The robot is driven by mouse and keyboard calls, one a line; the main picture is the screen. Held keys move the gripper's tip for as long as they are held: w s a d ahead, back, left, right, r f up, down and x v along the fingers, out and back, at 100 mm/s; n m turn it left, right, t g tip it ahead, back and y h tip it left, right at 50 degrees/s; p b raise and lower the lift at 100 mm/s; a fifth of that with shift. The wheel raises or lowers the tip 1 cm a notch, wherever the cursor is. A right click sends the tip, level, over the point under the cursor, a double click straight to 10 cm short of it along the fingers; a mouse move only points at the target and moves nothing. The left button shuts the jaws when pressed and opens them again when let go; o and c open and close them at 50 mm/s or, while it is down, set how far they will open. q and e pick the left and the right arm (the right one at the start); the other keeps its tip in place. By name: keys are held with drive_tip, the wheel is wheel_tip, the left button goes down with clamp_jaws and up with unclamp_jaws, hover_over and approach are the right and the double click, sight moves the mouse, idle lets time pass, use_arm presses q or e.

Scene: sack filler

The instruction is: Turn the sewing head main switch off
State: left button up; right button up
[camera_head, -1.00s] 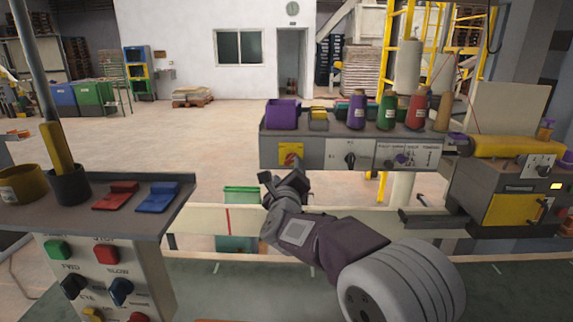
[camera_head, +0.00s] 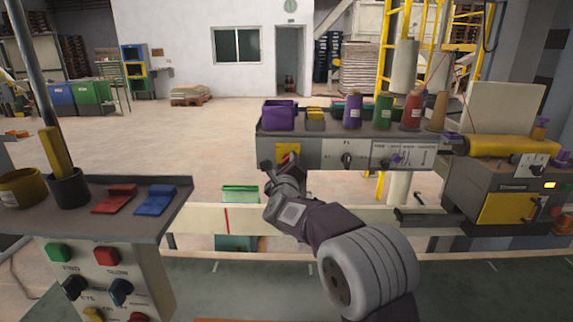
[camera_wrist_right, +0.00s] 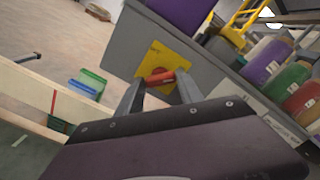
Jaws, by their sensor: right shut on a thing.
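The sewing head main switch is a red handle (camera_wrist_right: 160,78) on a yellow plate (camera_wrist_right: 155,56) at the left end of the grey panel front. In the head view the plate (camera_head: 288,151) is partly hidden by my right gripper (camera_head: 283,172). In the wrist view the two fingers of my right gripper (camera_wrist_right: 161,84) are at either end of the red handle and shut on it. Lettering on the plate is too small to read. My left gripper is not in view.
On the panel top stand a purple bin (camera_head: 280,116) and several thread cones (camera_head: 383,111). A black knob (camera_head: 347,159) sits right of the main switch. At left is a control box (camera_head: 105,275) with buttons. A conveyor rail (camera_head: 225,219) runs below the panel.

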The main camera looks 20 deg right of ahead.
drive_tip(key=shift+n, duration=0.3)
drive_tip(key=n, duration=0.3)
drive_tip(key=shift+n, duration=0.3)
drive_tip(key=n+p, duration=0.1)
drive_tip(key=n, duration=0.3)
drive_tip(key=shift+n, duration=0.3)
drive_tip(key=n+p, duration=0.2)
drive_tip(key=n, duration=0.2)
drive_tip(key=shift+f+n+p, duration=0.2)
drive_tip(key=shift+n+p, duration=0.65)
drive_tip(key=shift+n, duration=1.65)
drive_tip(key=o, duration=1.4)
